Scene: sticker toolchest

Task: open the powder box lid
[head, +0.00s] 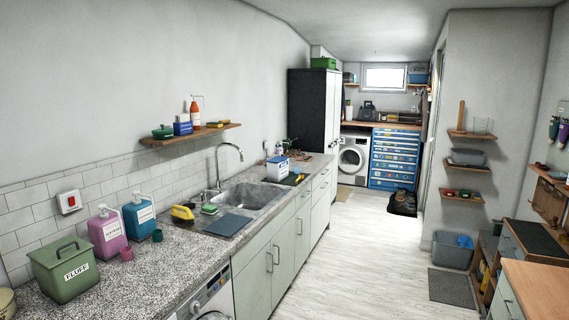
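A small white box with a blue lid (277,168) stands on the counter at the far end of the sink. It looks like the powder box, but its label is too small to read. Its lid looks shut. A green lidded box (64,270) labelled "FLUFF" stands at the near left of the counter, with its handled lid on. Neither of my grippers shows in the head view.
The speckled counter (170,262) runs along the left wall, with pink (107,234) and blue (139,217) pump bottles. The sink (245,197) lies before the white box. A dark mat (228,225) lies nearby. The pale floor (360,255) is clear along the counter.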

